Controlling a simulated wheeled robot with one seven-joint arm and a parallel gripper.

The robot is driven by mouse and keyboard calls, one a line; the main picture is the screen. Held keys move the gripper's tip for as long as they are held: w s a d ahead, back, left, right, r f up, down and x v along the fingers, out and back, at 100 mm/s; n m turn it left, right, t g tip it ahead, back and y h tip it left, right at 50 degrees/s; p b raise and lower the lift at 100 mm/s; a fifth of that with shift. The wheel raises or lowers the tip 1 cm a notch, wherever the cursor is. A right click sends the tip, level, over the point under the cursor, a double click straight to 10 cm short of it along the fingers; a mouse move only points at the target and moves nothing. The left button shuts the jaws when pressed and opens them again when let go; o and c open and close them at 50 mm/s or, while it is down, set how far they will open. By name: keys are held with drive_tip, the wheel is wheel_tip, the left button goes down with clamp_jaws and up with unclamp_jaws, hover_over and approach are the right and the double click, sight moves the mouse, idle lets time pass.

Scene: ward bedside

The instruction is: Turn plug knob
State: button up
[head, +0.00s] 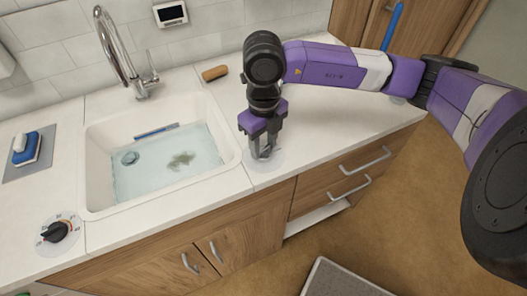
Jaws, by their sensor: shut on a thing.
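My gripper (263,152) points down over the counter just right of the sink, with its fingers shut on a small knob that they mostly hide. A pale round base plate (271,165) shows around the fingertips. I take this to be the plug knob; its markings are not readable. The white sink (228,148) holds shallow, pale water with a greenish-brown murky patch.
A black dial knob (54,232) with coloured marks sits on the counter's front left. A chrome tap (118,55) rises behind the sink. A blue-and-white item (26,148) lies on a grey mat at left. A brown brush-like block (214,73) lies behind my gripper. The right counter is clear.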

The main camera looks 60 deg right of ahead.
drive_tip(key=n+b, duration=0.2)
drive_tip(key=b, duration=0.1)
drive_tip(key=f+n+b, duration=0.1)
drive_tip(key=n+b, duration=0.1)
drive_tip(key=b, duration=0.2)
drive_tip(key=shift+n, duration=0.4)
drive_tip(key=n+b, duration=0.3)
drive_tip(key=b, duration=0.3)
drive_tip(key=shift+r+n, duration=0.15)
drive_tip(key=shift+n, duration=0.15)
drive_tip(key=n+b, duration=0.3)
drive_tip(key=shift+r, duration=0.1)
drive_tip(key=shift+r+n+b, duration=0.25)
drive_tip(key=shift+n+b, duration=1.05)
drive_tip(key=shift+n, duration=0.3)
drive_tip(key=o, duration=1.4)
drive_tip(key=shift+r, duration=0.1)
